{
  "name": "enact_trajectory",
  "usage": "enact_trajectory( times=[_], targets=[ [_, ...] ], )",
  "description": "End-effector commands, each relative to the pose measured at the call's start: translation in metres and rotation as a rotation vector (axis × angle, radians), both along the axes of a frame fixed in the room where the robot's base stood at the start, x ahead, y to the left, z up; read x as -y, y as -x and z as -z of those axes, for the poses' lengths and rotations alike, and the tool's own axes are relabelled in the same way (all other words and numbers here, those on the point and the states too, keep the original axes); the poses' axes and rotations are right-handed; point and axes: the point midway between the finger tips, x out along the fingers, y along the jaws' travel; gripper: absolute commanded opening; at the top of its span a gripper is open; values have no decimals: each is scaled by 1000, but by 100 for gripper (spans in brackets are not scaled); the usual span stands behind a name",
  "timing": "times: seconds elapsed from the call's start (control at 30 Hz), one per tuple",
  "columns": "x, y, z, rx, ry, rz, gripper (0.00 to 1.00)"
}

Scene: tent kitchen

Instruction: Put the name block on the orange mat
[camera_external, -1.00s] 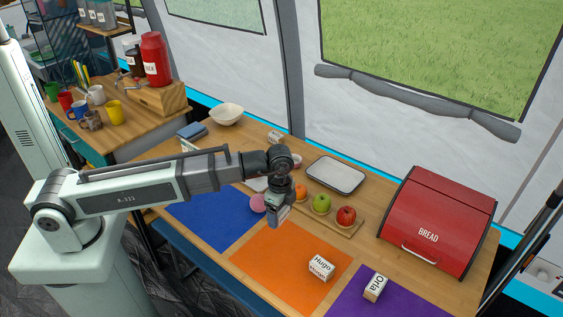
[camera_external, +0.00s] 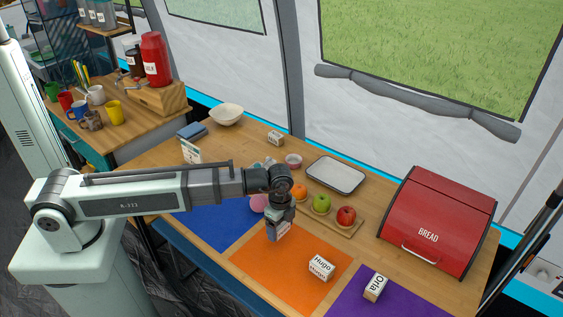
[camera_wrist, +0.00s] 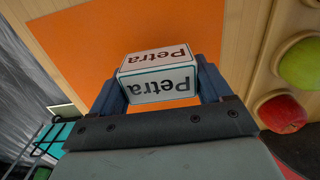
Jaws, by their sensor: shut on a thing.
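My gripper (camera_external: 277,232) is shut on a white name block reading "Petra" (camera_wrist: 160,84), held between its two blue fingers (camera_wrist: 212,82). In the external view the block is mostly hidden by the gripper. It hangs over the back left part of the orange mat (camera_external: 262,268); whether it touches the mat I cannot tell. The orange mat fills much of the wrist view (camera_wrist: 90,45) beyond the block. A second block reading "Hugo" (camera_external: 321,267) sits on the right part of the orange mat.
A block reading "Orla" (camera_external: 375,287) stands on the purple mat (camera_external: 350,307). A blue mat (camera_external: 205,225) lies to the left. A wooden board with an orange, a green apple and a red apple (camera_external: 346,216) is behind right. A red bread box (camera_external: 435,220) stands at the right.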

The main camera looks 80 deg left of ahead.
Motion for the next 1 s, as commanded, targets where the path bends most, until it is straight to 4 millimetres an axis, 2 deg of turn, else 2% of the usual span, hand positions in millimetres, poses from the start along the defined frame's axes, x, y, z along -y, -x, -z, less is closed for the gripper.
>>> enact_trajectory(
  times=[0.3,0.73,0.77,0.93,1.0],
  targets=[
    [0,0,33,0,0,0,48],
    [0,0,37,0,0,0,48],
    [0,0,37,0,0,0,81],
    [0,0,37,0,0,0,98],
    [0,0,37,0,0,0,100]
  ],
)
